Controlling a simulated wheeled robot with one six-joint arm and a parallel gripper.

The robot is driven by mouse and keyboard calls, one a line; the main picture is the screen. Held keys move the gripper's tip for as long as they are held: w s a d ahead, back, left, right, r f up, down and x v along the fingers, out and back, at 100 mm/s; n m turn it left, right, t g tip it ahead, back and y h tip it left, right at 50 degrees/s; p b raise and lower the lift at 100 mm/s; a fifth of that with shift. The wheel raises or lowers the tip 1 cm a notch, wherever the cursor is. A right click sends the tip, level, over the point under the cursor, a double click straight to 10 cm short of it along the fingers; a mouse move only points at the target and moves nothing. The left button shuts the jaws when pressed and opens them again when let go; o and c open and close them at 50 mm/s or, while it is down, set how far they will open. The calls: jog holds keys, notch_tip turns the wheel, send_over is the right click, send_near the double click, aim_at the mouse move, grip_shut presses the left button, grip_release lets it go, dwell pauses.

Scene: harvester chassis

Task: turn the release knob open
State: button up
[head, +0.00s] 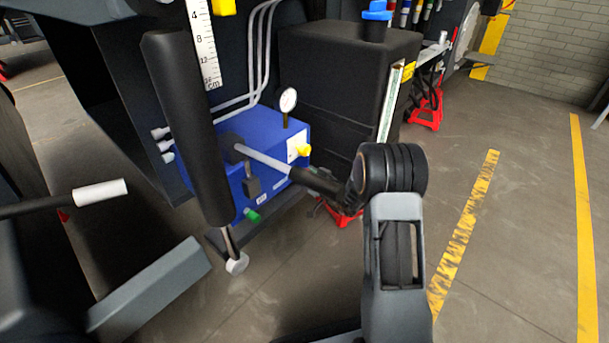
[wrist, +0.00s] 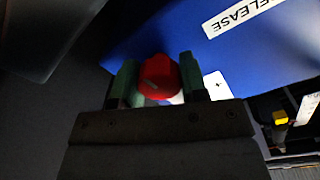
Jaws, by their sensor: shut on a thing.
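The red release knob (wrist: 158,72) shows in the wrist view, in front of the blue block (wrist: 190,35). My gripper (wrist: 160,81) is shut on it, with one green-faced finger on each side. A small pale mark shows on the knob's face. A white RELEASE label (wrist: 240,14) is on the blue block above and right of the knob. In the head view the blue block (head: 270,130) stands at the centre. There the knob is hidden and my fingertips cannot be made out.
A black cylinder (head: 185,120) stands in front of the block. A pale rod with a black grip (head: 318,181) sticks out to the right. A black tank (head: 340,85) is behind. Open floor (head: 520,220) lies right.

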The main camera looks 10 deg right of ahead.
jog(key=shift+f, duration=0.15)
jog(key=o, duration=0.9)
jog(key=p+v, duration=0.3)
jog(key=v, duration=1.1)
